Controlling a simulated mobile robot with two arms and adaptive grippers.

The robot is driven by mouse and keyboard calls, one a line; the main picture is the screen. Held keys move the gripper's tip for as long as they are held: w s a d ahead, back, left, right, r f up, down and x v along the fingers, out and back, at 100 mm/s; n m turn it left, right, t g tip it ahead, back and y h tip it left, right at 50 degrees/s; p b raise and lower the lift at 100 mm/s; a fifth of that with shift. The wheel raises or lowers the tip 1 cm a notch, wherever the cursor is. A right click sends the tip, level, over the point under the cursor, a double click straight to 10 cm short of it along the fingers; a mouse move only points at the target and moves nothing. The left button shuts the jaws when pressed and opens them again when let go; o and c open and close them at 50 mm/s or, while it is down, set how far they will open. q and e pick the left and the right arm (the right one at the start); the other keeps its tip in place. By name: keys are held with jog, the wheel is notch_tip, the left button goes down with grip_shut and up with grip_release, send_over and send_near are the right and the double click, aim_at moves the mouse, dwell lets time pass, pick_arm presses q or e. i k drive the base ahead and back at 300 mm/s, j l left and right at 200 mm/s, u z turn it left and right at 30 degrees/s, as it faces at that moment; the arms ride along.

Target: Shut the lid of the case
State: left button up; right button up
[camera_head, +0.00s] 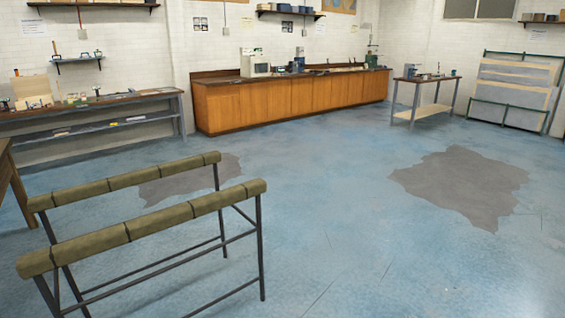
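A pale beige box-like thing (32,88) stands on the workbench at the far left, with what looks like a raised panel at its back. It may be the case with its lid up, but it is too small to tell. No other case shows clearly. Neither of my grippers is in view.
Two padded trestles (150,221) stand close by at the lower left, in front of the workbench (100,100). A long wooden cabinet (265,102) lines the back wall. A small table (425,82) and a rack (510,93) stand at the right. The blue floor (350,230) is clear.

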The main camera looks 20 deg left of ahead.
aim_at(35, 85)
jog(key=i+z, duration=0.1)
jog(key=i, duration=0.5)
jog(key=i+j+z, duration=0.1)
jog(key=i, duration=0.5)
jog(key=i+j, duration=0.25)
jog(key=i, duration=0.85)
jog(key=i+l+u, duration=0.15)
jog(key=i, duration=0.4)
jog(key=i+l, duration=0.15)
jog(key=i, duration=0.35)
jog(key=i+l+u, duration=0.15)
jog(key=i, duration=0.35)
jog(key=i+j+u, duration=0.25)
jog(key=i+u, duration=0.55)
jog(key=i, duration=0.2)
jog(key=i+u, duration=0.4)
jog(key=i+l+u, duration=0.4)
jog(key=i, duration=0.2)
jog(key=i+u, duration=0.2)
jog(key=i, duration=1.7)
jog(key=i+u, duration=0.2)
jog(key=i, duration=0.4)
jog(key=i+u, duration=0.2)
jog(key=i, duration=0.45)
jog(key=i+l+u, duration=0.2)
jog(key=i, duration=0.45)
jog(key=i+j+u, duration=0.1)
jog(key=i, duration=1.9)
